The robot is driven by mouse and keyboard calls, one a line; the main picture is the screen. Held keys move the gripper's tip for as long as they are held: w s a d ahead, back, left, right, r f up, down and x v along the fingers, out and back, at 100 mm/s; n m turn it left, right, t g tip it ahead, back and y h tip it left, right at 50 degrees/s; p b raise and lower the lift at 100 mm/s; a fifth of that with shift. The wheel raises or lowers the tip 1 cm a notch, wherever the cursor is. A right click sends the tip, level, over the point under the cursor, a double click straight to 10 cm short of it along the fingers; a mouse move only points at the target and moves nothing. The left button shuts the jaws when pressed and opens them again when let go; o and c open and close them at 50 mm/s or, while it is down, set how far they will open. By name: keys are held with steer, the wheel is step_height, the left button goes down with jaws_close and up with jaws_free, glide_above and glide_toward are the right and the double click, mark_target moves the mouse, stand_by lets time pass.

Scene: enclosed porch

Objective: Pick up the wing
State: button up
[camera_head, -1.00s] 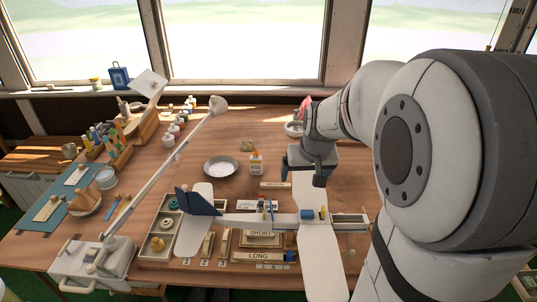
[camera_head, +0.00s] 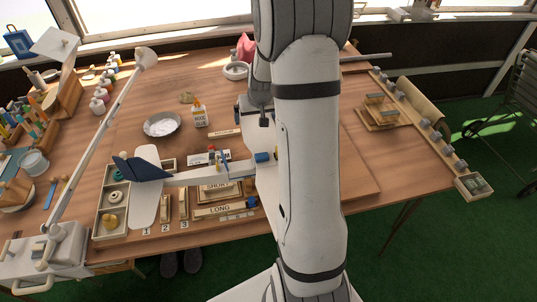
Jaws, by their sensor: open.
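A model aeroplane lies across the table, with a pale fuselage (camera_head: 205,175), a dark blue fin (camera_head: 143,166) and a white tailplane (camera_head: 146,203). Its white wing (camera_head: 265,190) shows only as a strip beside my arm link; the rest is hidden behind the arm. My gripper (camera_head: 262,121) is partly hidden by my arm. It is open, above the table just beyond the aeroplane, apart from the wing as far as I can see.
A white dish (camera_head: 162,125) and a glue bottle (camera_head: 199,115) stand behind the fuselage. A parts tray (camera_head: 97,216) and a lamp (camera_head: 62,240) are at left. Wooden blocks (camera_head: 381,113) lie at right. The table's right front is mostly clear.

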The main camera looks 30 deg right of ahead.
steer(key=shift+w+f, duration=0.1)
steer(key=shift+f, duration=0.25)
steer(key=c, duration=0.4)
steer(key=shift+r, duration=0.1)
